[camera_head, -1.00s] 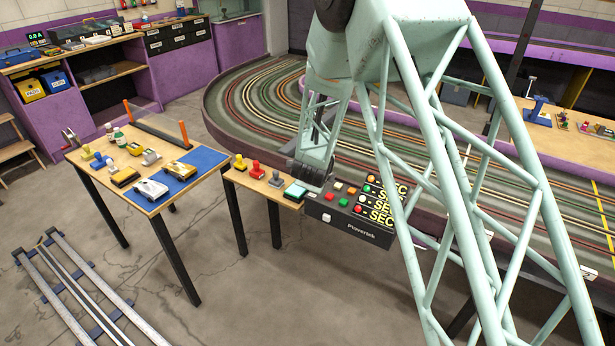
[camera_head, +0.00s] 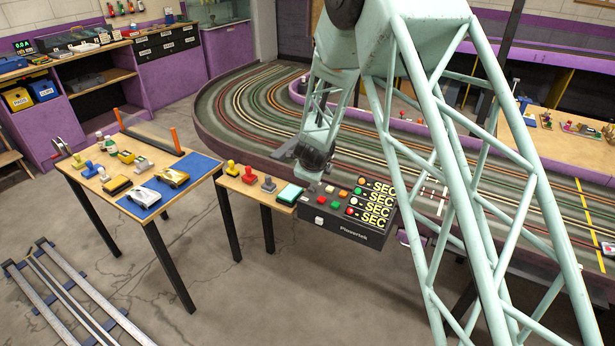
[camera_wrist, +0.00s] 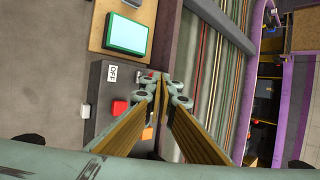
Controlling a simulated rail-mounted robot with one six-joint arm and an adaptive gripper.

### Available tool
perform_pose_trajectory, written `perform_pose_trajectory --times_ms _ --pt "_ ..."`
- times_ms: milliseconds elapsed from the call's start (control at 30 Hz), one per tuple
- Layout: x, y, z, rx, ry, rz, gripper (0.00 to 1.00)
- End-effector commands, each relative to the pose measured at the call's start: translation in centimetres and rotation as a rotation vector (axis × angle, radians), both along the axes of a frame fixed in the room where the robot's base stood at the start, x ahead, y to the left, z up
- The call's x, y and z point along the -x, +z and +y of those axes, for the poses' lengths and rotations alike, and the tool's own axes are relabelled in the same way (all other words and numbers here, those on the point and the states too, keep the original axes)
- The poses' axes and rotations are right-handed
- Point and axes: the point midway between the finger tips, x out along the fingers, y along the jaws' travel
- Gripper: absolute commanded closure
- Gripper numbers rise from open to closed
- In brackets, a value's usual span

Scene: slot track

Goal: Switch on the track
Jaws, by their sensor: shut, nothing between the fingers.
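The dark control box (camera_head: 349,234) stands at the end of a narrow wooden shelf beside the track (camera_head: 255,100). Its top carries coloured buttons and yellow SEC displays (camera_head: 377,205). In the wrist view the box (camera_wrist: 101,83) bears an OFF label (camera_wrist: 112,73), a red button (camera_wrist: 119,107) and an orange button (camera_wrist: 147,133). My gripper (camera_wrist: 165,88) is shut and empty, its fingertips over the box's track-side edge close to a small red part (camera_wrist: 151,75). I cannot tell whether they touch it. The fingers hide part of the box top.
A table (camera_head: 133,211) with toy cars stands further left. The track's raised wall (camera_head: 235,148) runs behind the box. Rails lie on the floor.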

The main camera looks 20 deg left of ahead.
Motion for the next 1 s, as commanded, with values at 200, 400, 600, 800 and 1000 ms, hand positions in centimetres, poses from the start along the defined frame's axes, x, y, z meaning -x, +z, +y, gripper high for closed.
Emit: perform_pose_trajectory --times_ms 200,400,600,800,1000 --pt "-1.0 0.1 -1.0 0.000 -0.011 -0.001 1.00" --pt "-2.1 0.1 -1.9 0.000 -0.018 -0.001 1.00" --pt "-2.7 0.1 -2.1 0.000 -0.020 -0.001 1.00" --pt "-2.7 0.2 -2.1 0.001 -0.019 -0.001 1.00" --pt "-2.6 0.6 -2.1 0.001 -0.019 -0.001 1.00"
